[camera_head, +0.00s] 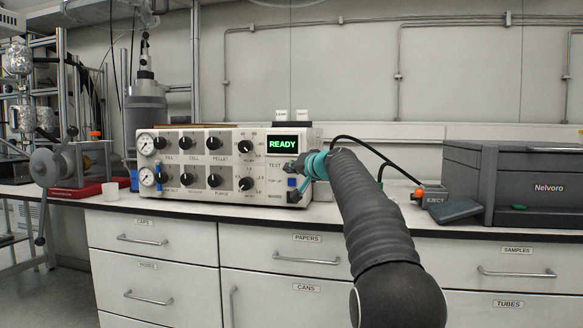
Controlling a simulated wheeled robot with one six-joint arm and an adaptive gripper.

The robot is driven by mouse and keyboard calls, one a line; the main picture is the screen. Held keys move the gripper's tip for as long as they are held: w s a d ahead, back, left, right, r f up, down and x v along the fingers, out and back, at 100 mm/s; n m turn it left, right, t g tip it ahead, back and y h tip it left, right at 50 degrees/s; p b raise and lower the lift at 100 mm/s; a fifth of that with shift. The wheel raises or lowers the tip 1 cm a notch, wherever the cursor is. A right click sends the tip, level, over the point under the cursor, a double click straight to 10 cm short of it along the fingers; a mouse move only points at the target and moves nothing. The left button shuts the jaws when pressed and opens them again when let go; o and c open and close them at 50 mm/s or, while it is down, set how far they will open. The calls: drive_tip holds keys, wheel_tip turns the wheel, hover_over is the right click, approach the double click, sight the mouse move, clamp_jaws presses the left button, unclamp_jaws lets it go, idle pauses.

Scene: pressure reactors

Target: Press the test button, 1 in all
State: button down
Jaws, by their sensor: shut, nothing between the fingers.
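A pale control panel (228,141) stands on the bench, with a lit screen (283,144) that reads READY in green. The printed TEST label (274,165) is at the right part of its front, below the screen. My arm reaches in from the lower right, and my gripper (291,168) is shut and empty just right of that label, in front of the panel. The gripper hides the spot beside the label, so I cannot make out the test button or tell whether the fingertips touch it. A small blue control (291,182) shows just below the gripper.
Several black knobs (214,142) and two gauges (147,144) cover the panel's left and middle. A grey Nelvoro box (514,180) stands at the right. An orange-topped EJECT box (430,194) with a black cable sits between. A red-based device (62,165) stands at the left.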

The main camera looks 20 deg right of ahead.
drive_tip(key=shift+w+d, duration=0.1)
drive_tip(key=shift+w, duration=0.1)
drive_tip(key=shift+w+d+p, duration=0.2)
drive_tip(key=shift+w+p, duration=0.2)
drive_tip(key=shift+p, duration=0.05)
idle(0.8)
drive_tip(key=shift+s, duration=0.15)
drive_tip(key=shift+s+a+b, duration=0.4)
drive_tip(key=shift+s+b, duration=0.25)
drive_tip(key=shift+b, duration=0.2)
drive_tip(key=shift+s+a+b, duration=0.4)
drive_tip(key=shift+s+b, duration=0.2)
drive_tip(key=shift+s, duration=0.15)
drive_tip(key=shift+s+a+b, duration=0.35)
drive_tip(key=shift+s+b, duration=0.3)
drive_tip(key=shift+s, duration=0.05)
drive_tip(key=shift+s+a+b, duration=0.4)
drive_tip(key=shift+s+b, duration=0.2)
drive_tip(key=shift+s, duration=0.15)
drive_tip(key=shift+s, duration=0.1)
